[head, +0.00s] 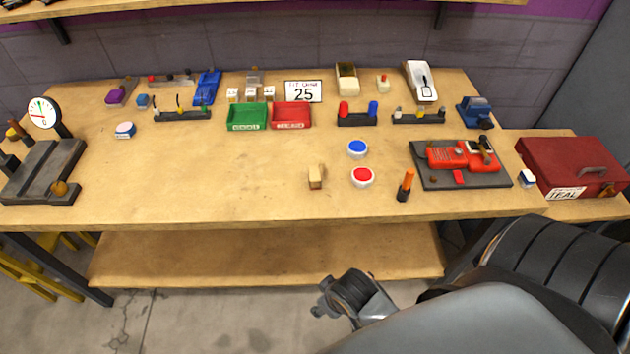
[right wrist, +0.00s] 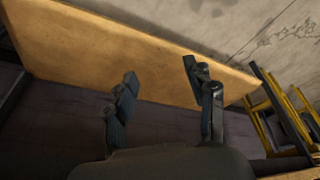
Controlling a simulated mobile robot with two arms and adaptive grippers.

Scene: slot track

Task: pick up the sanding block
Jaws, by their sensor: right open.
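A small tan block (head: 316,177), which looks like the sanding block, stands near the front middle of the workbench, left of a red round button. My right gripper (right wrist: 160,78) is open and empty in the right wrist view, with the tan lower shelf beyond its fingers. In the head view, the dark end of my right arm is in front of and below the bench's front edge, well away from the block. The block does not show in the right wrist view. My left gripper is not in view.
The workbench (head: 230,190) is clear left of the block. Blue (head: 357,148) and red (head: 362,176) buttons and an orange-handled tool (head: 405,186) stand to its right. Green (head: 246,117) and red (head: 291,115) bins stand behind. A lower shelf (head: 260,255) juts out below.

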